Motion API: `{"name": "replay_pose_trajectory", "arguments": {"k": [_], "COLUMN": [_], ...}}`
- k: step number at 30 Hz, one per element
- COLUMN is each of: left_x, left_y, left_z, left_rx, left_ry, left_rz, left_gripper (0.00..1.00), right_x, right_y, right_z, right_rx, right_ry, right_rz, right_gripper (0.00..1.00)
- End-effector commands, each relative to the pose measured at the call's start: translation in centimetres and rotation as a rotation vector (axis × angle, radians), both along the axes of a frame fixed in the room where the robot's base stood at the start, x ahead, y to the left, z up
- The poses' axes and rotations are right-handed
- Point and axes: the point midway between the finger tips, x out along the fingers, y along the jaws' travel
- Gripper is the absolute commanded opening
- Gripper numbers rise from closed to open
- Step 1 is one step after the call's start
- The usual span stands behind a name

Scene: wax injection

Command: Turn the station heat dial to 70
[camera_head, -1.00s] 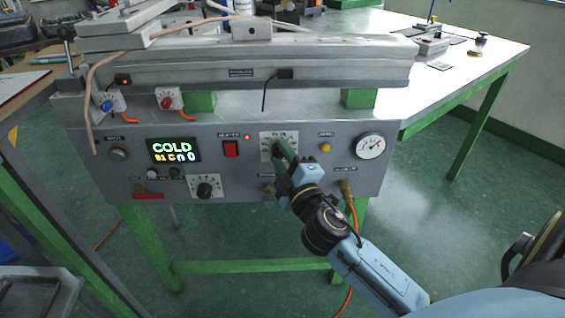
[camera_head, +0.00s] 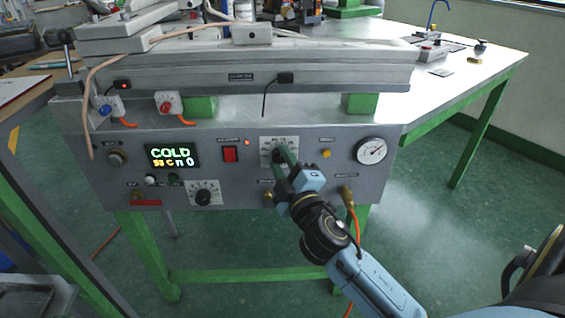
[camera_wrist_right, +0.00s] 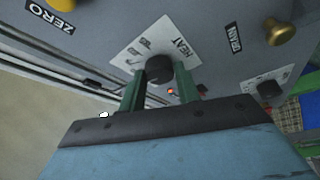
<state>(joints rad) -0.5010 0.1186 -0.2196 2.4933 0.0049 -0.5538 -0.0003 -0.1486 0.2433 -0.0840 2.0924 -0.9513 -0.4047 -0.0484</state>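The station's front panel (camera_head: 100,185) carries the heat dial, a dark round knob on a white plate marked HEAT (camera_wrist_right: 182,44). The knob (camera_wrist_right: 161,69) shows in the right wrist view between the two green fingers. My right gripper (camera_head: 285,160) reaches the dial from below right, its fingertips on either side of the knob and seeming to touch it. The fingers hide most of the dial in the head view, and I cannot read its setting. The display (camera_head: 172,156) reads COLD above smaller digits. My left gripper is not in view.
Near the dial are a red switch (camera_head: 230,154), a lower black dial (camera_head: 204,193), a yellow button (camera_head: 326,154) and a round gauge (camera_head: 371,150). An orange hose (camera_head: 352,215) hangs from a brass fitting close to my right wrist. The floor in front is open.

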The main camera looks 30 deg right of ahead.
Motion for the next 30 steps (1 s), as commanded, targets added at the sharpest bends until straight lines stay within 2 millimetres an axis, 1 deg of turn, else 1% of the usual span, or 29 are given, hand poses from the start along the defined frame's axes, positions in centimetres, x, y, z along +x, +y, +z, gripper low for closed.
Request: {"name": "replay_pose_trajectory", "arguments": {"k": [1,4,13,17,20,22,25,30], "left_x": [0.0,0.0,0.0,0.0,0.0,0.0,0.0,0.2], "left_y": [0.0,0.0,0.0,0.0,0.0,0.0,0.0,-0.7], "left_z": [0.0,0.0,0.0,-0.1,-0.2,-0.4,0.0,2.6], "left_rx": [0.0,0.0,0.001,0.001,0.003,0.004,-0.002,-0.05], "left_ry": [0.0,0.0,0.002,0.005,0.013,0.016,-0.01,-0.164], "left_rz": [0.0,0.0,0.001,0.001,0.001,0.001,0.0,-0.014], "left_gripper": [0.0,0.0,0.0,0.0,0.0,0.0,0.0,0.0], "right_x": [0.0,0.0,-0.1,-1.0,-2.5,-3.8,-5.8,-9.2], "right_y": [0.0,0.0,0.0,0.2,0.4,0.7,1.0,1.6], "right_z": [0.0,0.0,0.0,-0.3,-0.6,-0.9,-1.2,-1.9], "right_rx": [0.0,0.0,0.0,0.002,0.003,0.004,0.004,0.004], "right_ry": [0.0,0.0,0.0,0.003,0.004,0.005,0.005,0.004], "right_rz": [0.001,0.0,0.0,0.001,-0.001,-0.001,-0.004,-0.003], "right_gripper": [0.39,0.52,0.52,0.52,0.52,0.52,0.52,0.52]}}
